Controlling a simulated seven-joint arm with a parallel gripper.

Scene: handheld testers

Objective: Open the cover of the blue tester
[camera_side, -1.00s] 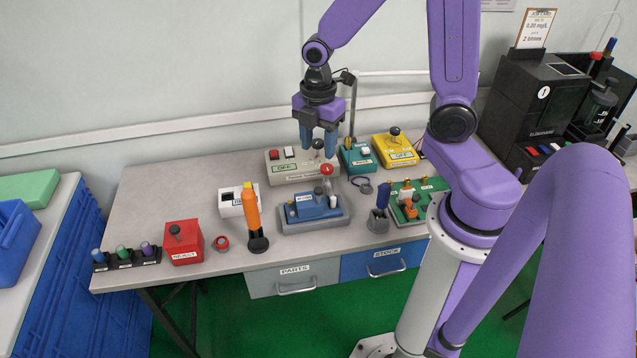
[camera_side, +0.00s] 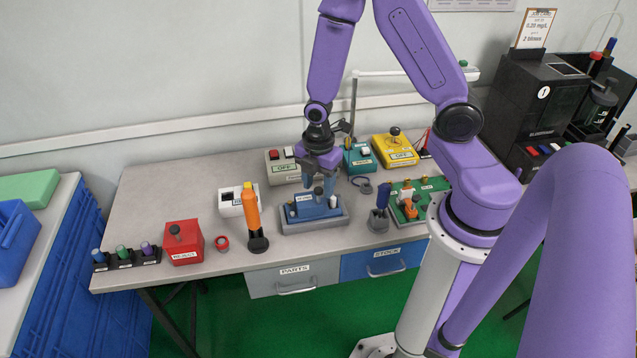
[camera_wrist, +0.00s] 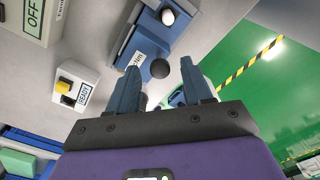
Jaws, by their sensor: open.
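The blue tester (camera_side: 306,208) sits in a grey tray (camera_side: 316,225) near the front middle of the table. A dark round knob stands on its top, and a white peg is at its right. My gripper (camera_side: 319,183) is just above the tester, pointing down, with its blue-grey fingers apart and nothing between them. In the wrist view the tester (camera_wrist: 140,48) shows beyond the fingertips, with a dark ball knob (camera_wrist: 160,68) just ahead of the open fingers (camera_wrist: 172,85). I cannot tell whether the fingers touch the tester. Its cover looks shut.
An orange-handled tool (camera_side: 251,205) stands close left of the tester, beside a red box (camera_side: 183,243). A dark blue-handled tool (camera_side: 382,200) and a green board (camera_side: 422,205) stand at the right. Grey (camera_side: 283,158), teal and yellow boxes line the back.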

